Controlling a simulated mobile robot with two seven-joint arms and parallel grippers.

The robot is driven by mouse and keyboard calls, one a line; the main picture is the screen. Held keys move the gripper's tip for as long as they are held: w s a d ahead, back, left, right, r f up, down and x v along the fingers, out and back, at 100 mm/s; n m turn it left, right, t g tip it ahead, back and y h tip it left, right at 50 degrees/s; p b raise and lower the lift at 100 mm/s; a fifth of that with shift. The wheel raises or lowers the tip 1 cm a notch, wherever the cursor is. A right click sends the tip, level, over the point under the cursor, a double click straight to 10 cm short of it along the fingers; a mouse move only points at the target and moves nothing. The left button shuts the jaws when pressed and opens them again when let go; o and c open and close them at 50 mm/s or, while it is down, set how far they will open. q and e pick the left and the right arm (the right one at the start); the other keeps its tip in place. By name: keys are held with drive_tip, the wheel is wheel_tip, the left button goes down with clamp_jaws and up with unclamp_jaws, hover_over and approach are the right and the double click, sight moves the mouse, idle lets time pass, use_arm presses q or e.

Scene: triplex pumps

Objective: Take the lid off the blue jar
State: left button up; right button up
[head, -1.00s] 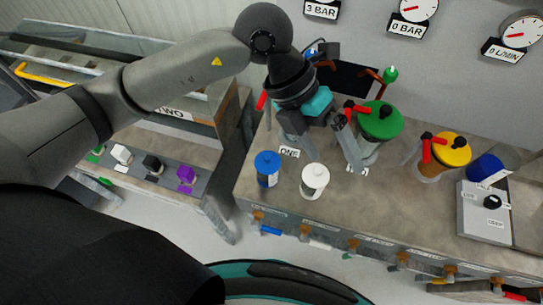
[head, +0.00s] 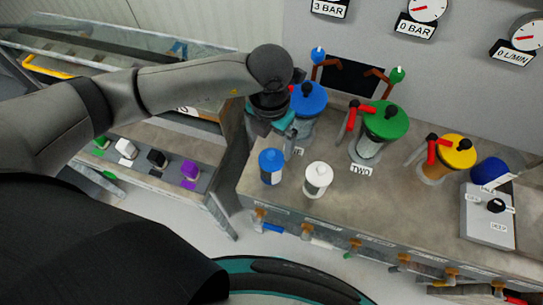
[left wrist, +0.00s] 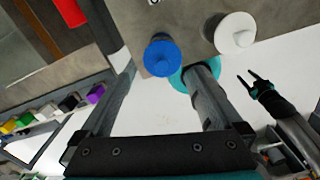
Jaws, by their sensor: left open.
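The blue jar (head: 271,172) is a small jar with a blue lid (head: 270,158) and a blue label. It stands upright on the bench near the front edge, with the lid on. My left gripper (head: 287,143) is above and behind it, open and empty. In the left wrist view the blue lid (left wrist: 162,57) lies in the gap between the spread fingers of my left gripper (left wrist: 163,66), apart from both.
A white jar (head: 318,180) stands close right of the blue jar. Behind are pumps with blue (head: 310,97), green (head: 386,118) and yellow (head: 458,150) tops. A grey control box (head: 480,222) is at right. A lower side bench (head: 205,190) holds coloured blocks.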

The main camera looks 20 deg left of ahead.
sight(272, 153)
use_arm(q)
drive_tip(key=shift+d+f, duration=0.2)
drive_tip(key=shift+f, duration=2.55)
drive_tip(key=shift+s, duration=0.1)
drive_tip(key=shift+c, duration=0.2)
drive_tip(key=c, duration=1.1)
drive_tip(key=shift+r, duration=0.15)
